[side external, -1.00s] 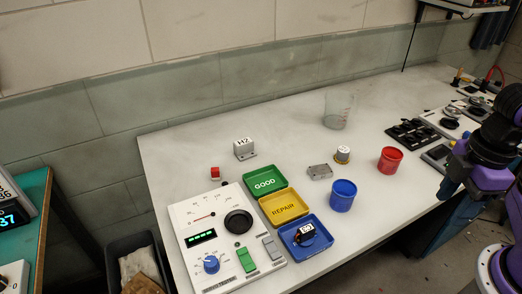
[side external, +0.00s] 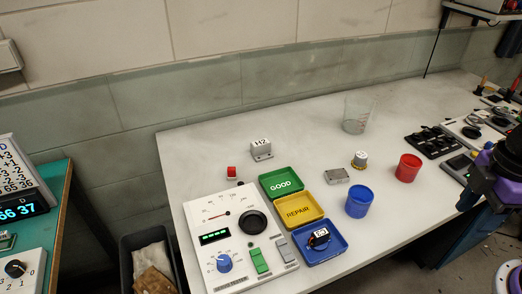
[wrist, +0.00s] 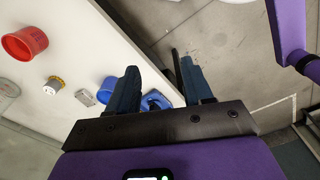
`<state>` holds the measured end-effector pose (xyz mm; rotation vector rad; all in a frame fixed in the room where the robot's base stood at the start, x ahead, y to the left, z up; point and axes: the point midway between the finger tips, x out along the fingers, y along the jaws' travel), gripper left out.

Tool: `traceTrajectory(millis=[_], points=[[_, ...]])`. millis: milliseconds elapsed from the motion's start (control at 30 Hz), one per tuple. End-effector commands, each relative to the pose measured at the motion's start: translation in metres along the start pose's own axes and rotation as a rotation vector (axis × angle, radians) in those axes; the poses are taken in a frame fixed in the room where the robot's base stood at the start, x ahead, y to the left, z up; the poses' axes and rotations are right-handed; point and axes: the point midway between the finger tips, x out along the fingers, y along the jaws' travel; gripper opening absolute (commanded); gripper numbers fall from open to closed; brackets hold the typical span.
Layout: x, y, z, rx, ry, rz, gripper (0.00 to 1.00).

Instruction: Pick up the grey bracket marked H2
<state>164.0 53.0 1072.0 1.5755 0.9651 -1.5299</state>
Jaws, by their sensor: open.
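The grey bracket marked H2 (side external: 261,151) stands on the white bench, behind the green GOOD tray, with its label facing the side camera. I cannot make it out in the wrist view. My gripper (wrist: 158,82) is open, with nothing between its two dark fingers. It points over the bench's front edge and the floor, far from the bracket. In the side view my arm is at the right edge, and its fingers are hard to make out.
Green GOOD (side external: 282,184), yellow REPAIR (side external: 283,202) and blue (side external: 319,260) trays stand beside a white tester (side external: 196,211). A small grey block (side external: 336,176), blue cup (side external: 359,202), red cup (side external: 408,168) and clear beaker (side external: 357,115) stand to the right. Bench behind the bracket is clear.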

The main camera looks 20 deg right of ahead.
Motion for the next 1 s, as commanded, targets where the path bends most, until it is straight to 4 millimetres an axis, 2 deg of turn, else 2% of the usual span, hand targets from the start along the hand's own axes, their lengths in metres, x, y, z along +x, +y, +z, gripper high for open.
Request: traceTrajectory(millis=[200,333,667,767,833,1000], points=[[0.0,0.0,0.0,0.0,0.0,0.0,0.51],[0.0,0.0,0.0,0.0,0.0,0.0,0.93],[0.001,0.003,-0.001,-0.008,-0.005,0.011,0.94],[0.004,0.016,-0.008,-0.049,-0.031,0.064,0.94],[0.007,0.033,-0.016,-0.104,-0.065,0.13,0.94],[0.014,0.09,-0.048,-0.304,-0.18,0.344,0.94]])
